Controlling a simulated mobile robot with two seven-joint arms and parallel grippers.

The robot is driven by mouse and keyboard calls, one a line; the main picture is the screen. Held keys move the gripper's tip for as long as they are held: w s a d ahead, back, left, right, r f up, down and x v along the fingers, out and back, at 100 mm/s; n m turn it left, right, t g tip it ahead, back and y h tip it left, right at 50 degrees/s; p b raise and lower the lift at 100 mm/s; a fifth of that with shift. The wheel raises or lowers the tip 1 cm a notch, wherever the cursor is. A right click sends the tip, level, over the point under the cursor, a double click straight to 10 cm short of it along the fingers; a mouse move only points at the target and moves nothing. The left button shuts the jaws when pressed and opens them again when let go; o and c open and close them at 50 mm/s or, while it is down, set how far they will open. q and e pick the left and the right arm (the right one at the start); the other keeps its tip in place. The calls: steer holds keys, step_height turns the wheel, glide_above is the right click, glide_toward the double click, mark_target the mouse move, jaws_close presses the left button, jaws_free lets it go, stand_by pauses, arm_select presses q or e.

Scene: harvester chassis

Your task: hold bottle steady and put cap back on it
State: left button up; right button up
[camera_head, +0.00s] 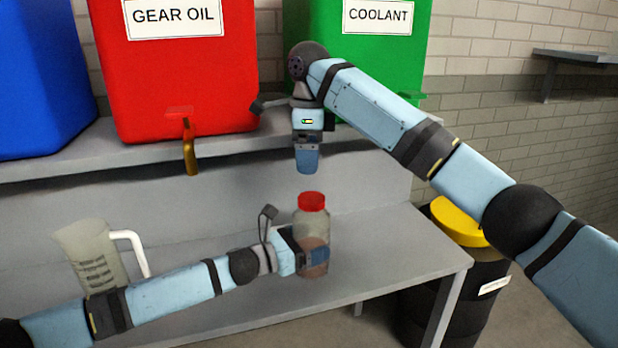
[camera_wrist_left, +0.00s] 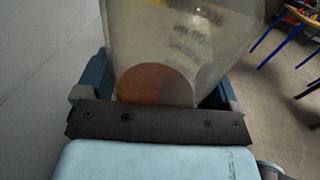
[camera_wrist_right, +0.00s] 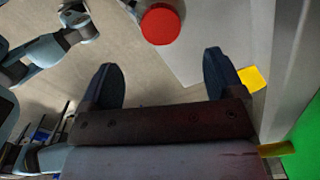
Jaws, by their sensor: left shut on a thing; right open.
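The bottle (camera_head: 311,229) is clear, with some reddish-brown liquid low inside, and stands upright over the grey bench. A red cap (camera_head: 312,201) sits on its top; I cannot tell whether it is tightened. The cap also shows in the right wrist view (camera_wrist_right: 160,25), beyond the fingertips. My left gripper (camera_head: 316,256) is shut around the bottle's lower body; the bottle (camera_wrist_left: 185,40) fills the space between its fingers in the left wrist view. My right gripper (camera_head: 307,160) is above the bottle, pointing down, open and empty, apart from the cap.
A measuring jug (camera_head: 84,258) with a white handle stands at the left of the bench (camera_head: 385,243). Red (camera_head: 185,70) and green (camera_head: 372,50) tanks stand on the shelf behind, with a brass tap (camera_head: 190,150) hanging below the red one. A black drum with a yellow lid (camera_head: 457,222) is right.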

steer(key=shift+r, duration=1.45)
arm_select(q)
steer(key=o, duration=1.5)
steer(key=p+v, duration=0.1)
steer(key=v, duration=1.3)
arm_select(e)
steer(key=shift+r, duration=0.7)
